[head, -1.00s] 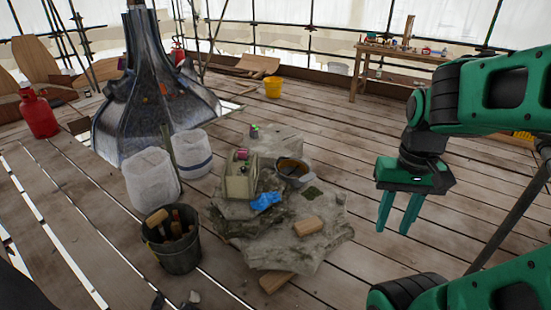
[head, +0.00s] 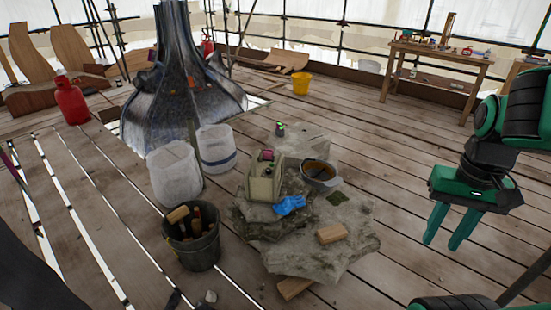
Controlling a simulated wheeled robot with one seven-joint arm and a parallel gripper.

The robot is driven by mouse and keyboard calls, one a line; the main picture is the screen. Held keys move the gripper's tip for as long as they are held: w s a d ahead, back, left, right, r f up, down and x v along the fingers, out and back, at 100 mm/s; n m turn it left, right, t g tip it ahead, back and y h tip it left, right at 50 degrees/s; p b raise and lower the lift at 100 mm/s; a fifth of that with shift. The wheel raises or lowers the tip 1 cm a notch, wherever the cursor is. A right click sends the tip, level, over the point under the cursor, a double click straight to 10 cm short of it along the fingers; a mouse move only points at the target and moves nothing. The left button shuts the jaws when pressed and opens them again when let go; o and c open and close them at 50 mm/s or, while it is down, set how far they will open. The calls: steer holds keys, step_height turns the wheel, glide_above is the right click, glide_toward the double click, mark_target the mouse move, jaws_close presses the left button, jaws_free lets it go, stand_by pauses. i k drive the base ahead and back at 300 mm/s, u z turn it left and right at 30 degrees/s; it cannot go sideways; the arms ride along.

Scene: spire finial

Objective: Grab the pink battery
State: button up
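A small pink object (head: 267,155) sits on top of a beige box-like container (head: 264,182) on the stone slabs in the middle. It may be the pink battery, but it is too small to be sure. A tiny green and dark item (head: 281,129) stands on the block behind it. My gripper (head: 442,246) hangs at the right with its fingers pointing down, apart and empty. It is well to the right of the slabs and touches nothing.
The stone slabs (head: 345,255) also hold a blue cloth (head: 289,205), a bowl (head: 320,177) and a wooden block (head: 331,234). A tool bucket (head: 192,240) and white sacks (head: 175,175) stand left. A workbench (head: 440,54) is at the back right. Planks between are clear.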

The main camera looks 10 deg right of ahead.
mark_target(267, 154)
steer(key=i, duration=0.85)
steer(key=u, duration=0.05)
